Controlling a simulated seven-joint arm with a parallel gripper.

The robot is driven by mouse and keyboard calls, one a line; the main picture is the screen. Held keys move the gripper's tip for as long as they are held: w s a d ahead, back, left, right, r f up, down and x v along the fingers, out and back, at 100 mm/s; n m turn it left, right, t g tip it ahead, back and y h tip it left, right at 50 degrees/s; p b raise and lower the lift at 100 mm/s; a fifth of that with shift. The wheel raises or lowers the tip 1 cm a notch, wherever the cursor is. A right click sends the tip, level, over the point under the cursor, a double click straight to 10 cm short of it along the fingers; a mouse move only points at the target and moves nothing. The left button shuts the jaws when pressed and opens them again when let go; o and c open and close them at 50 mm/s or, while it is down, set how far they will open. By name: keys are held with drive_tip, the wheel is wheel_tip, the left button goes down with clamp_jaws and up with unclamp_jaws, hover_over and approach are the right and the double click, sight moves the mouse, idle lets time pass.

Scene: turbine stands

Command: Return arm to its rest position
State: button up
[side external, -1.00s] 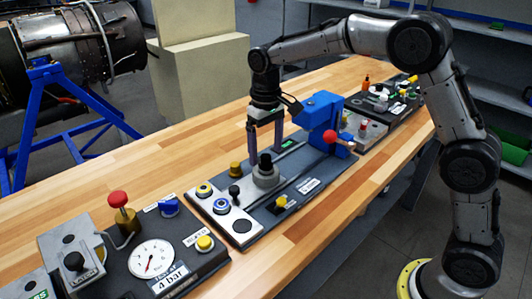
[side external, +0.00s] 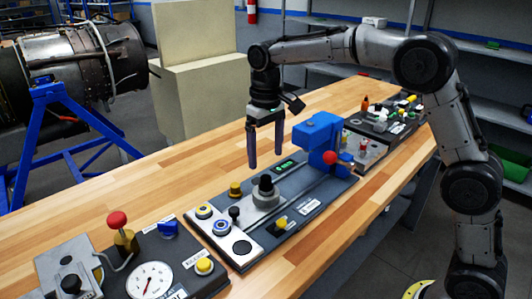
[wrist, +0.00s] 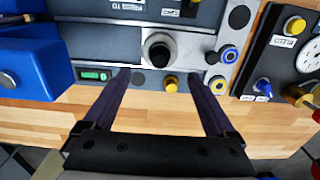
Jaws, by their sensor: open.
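My gripper (side external: 265,160) is open and empty, pointing down above the middle panel (side external: 335,192) on the bench. Its two dark fingers are apart. The black knob on a grey round base (side external: 266,194) stands below the fingers, not touching them. In the wrist view my gripper (wrist: 159,78) shows its fingers spread at the bench edge of the panel, with the black knob (wrist: 158,51) beyond the gap between them. My arm reaches over the bench from the right, bent at the elbow.
A blue block (side external: 318,140) with a red ball handle (side external: 331,158) stands right of my gripper. A gauge panel (side external: 150,281) with a red knob (side external: 117,219) is at front left. Another panel (side external: 385,122) is at the far right. Free wooden bench (side external: 190,168) lies on the left.

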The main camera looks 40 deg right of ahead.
drive_tip(key=shift+r, duration=0.1)
drive_tip(key=s+d+r+t, duration=0.35)
drive_tip(key=s+r, duration=0.75)
drive_tip(key=s, duration=0.5)
drive_tip(key=s+f+t, duration=0.1)
drive_tip(key=s+f, duration=0.4)
drive_tip(key=s, duration=0.2)
drive_tip(key=s+d+f+t, duration=0.1)
drive_tip(key=s+f, duration=0.4)
drive_tip(key=s, duration=0.2)
drive_tip(key=shift+s, duration=0.3)
